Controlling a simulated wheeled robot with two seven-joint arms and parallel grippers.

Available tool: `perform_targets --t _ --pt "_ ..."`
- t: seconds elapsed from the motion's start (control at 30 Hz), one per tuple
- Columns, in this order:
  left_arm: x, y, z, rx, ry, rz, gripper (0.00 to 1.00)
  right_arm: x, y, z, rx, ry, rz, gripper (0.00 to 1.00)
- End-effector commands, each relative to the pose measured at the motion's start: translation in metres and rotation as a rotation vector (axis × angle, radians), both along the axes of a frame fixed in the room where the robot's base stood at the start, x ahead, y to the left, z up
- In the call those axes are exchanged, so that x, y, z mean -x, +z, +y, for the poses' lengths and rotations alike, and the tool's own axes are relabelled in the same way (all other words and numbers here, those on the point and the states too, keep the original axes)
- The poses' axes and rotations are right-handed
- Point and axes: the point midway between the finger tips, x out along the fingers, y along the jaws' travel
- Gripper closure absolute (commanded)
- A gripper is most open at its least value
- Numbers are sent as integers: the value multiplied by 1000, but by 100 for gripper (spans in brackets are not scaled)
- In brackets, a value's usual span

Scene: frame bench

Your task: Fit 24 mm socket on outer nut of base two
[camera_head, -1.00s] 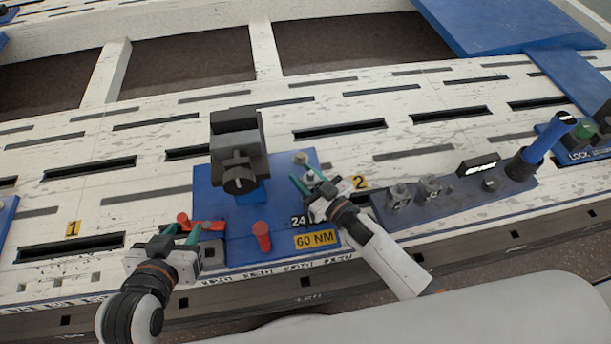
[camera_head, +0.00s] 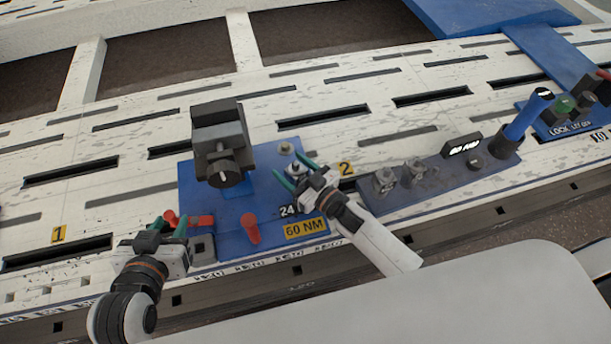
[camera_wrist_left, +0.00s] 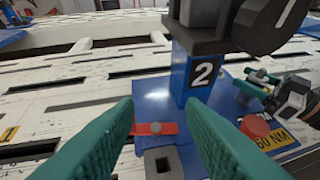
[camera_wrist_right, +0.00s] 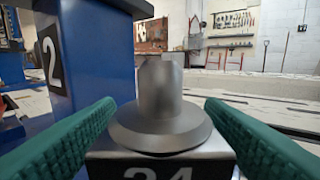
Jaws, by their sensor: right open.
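Base two is a blue plate (camera_head: 195,192) with a blue post marked 2 (camera_wrist_left: 202,74) and a dark block on top. A grey flanged metal part (camera_wrist_right: 160,108) with a round upper body stands upright on a small block marked 24 (camera_wrist_right: 160,170). I cannot tell if it is the socket or a nut. My right gripper (camera_head: 289,165) is open, its green fingers on either side of this part, apparently not touching it. A small pale fitting (camera_head: 286,148) sits just behind on the plate. My left gripper (camera_head: 171,223) is open and empty near a red lever (camera_wrist_left: 156,128).
A red knob (camera_head: 250,228) and a 60 NM label (camera_head: 306,228) are on the plate's front. The slotted white bench (camera_head: 110,180) is clear left of the plate.

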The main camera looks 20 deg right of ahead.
Motion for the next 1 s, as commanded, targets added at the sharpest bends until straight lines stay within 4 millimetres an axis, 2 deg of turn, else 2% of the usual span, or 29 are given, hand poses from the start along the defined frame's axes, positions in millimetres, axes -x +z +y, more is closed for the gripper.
perform_targets --t 0.3,0.5,0.7,1.0 --pt "42 -33 18 -72 24 313 64 55 1 -31 1 0 4 37" --pt "68 -46 27 -104 35 464 64 85 1 -49 0 0 2 37" --pt "79 -51 30 -117 40 529 64 98 1 -56 0 0 -1 37" --pt "80 -52 31 -119 40 534 64 98 1 -57 0 0 -2 37"
